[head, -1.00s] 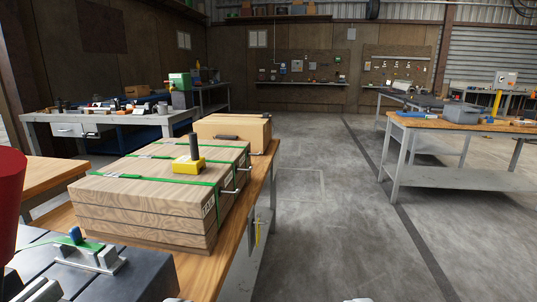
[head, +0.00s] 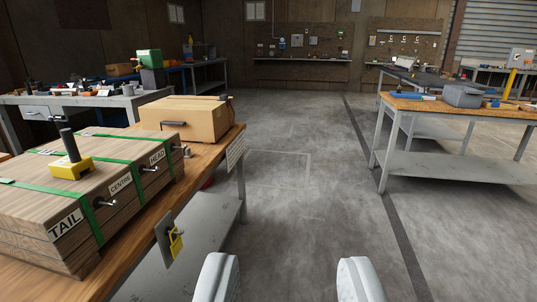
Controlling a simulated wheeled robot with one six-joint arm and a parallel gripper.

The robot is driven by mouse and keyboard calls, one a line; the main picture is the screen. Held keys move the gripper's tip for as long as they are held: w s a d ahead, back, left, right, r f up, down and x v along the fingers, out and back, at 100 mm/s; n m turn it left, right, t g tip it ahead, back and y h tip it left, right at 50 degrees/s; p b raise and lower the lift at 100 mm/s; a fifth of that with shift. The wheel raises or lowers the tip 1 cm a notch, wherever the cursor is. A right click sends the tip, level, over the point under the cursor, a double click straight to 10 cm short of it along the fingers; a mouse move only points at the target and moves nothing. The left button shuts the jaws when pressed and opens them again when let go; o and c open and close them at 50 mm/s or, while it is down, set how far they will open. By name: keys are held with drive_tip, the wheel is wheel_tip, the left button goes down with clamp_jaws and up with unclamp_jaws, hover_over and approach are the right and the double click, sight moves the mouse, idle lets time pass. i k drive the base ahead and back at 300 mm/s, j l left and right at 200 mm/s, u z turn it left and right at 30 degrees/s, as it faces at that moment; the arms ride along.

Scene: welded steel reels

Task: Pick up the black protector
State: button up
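My gripper (head: 288,278) shows at the bottom of the head view as two pale fingers set wide apart, open with nothing between them. It is over the floor, right of the near workbench. I cannot make out for sure which thing is the black protector. A black upright post (head: 69,145) stands in a yellow block (head: 70,168) on the strapped wooden crate (head: 30,208) at the left. A small dark piece (head: 225,97) lies at the back right top edge of the tan box (head: 195,116), too small to tell.
Green straps and short handles stick out from the crate. Another bench (head: 440,103) stands at right. The concrete floor (head: 300,215) between is clear.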

sight(223, 97)
drive_tip(key=i+l, duration=0.2)
drive_tip(key=i, duration=0.35)
drive_tip(key=i+l, duration=0.15)
drive_tip(key=i, duration=0.4)
drive_tip(key=i+l, duration=0.2)
drive_tip(key=i, duration=0.35)
drive_tip(key=i+j, duration=0.1)
drive_tip(key=i, duration=0.6)
drive_tip(key=i+j+z, duration=0.15)
drive_tip(key=i, duration=0.6)
drive_tip(key=i+j, duration=0.25)
drive_tip(key=j, duration=0.15)
